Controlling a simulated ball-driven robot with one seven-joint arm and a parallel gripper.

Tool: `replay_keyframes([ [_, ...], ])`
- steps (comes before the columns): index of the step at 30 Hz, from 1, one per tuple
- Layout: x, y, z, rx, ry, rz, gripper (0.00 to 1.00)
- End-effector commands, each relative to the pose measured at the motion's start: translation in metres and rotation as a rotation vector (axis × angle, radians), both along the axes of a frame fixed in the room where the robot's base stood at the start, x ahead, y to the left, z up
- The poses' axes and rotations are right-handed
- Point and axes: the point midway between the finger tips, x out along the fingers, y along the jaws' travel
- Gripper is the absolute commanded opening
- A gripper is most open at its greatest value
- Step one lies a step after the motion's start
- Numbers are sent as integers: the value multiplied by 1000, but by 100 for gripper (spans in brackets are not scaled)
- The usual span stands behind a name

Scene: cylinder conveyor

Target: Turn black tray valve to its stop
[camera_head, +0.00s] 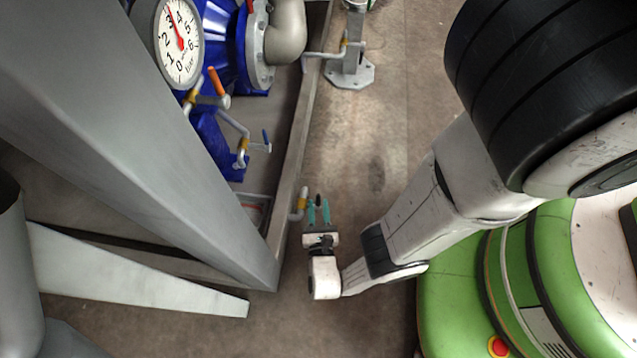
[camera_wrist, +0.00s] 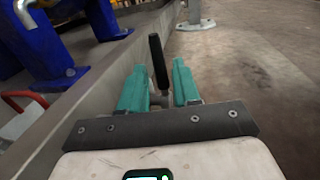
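The black tray valve has a dark lever handle that shows in the wrist view (camera_wrist: 158,62) and, small, in the head view (camera_head: 318,200). Its yellow-banded pipe fitting (camera_head: 302,197) sticks out of the tray's side wall. My gripper (camera_head: 318,208) is at the valve, beside the tray's outer wall. In the wrist view its two teal fingers (camera_wrist: 158,82) stand apart, with the black handle in the gap between them. Gaps show on both sides of the handle, so it looks ungripped. The valve's body is mostly hidden behind the fingers and the gripper's front plate.
The grey metal tray (camera_head: 300,130) runs along the left of my gripper. Blue pump parts, a pressure gauge (camera_head: 179,42) and other small valves with orange (camera_head: 217,81) and blue (camera_head: 266,140) handles stand inside. A bolted post foot (camera_head: 350,72) stands farther off. Open floor lies right.

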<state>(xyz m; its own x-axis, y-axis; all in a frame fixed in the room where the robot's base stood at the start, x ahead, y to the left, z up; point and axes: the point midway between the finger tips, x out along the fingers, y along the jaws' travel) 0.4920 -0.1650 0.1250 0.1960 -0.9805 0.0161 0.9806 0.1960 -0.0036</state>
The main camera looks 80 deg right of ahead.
Motion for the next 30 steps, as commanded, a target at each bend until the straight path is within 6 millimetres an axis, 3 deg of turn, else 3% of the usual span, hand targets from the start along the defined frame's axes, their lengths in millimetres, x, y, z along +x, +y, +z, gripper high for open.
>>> replay_keyframes([
  [3,0,0,0,1,0,0,43],
  [14,0,3,0,1,-1,2,43],
  [30,-6,44,-1,5,-3,5,43],
])
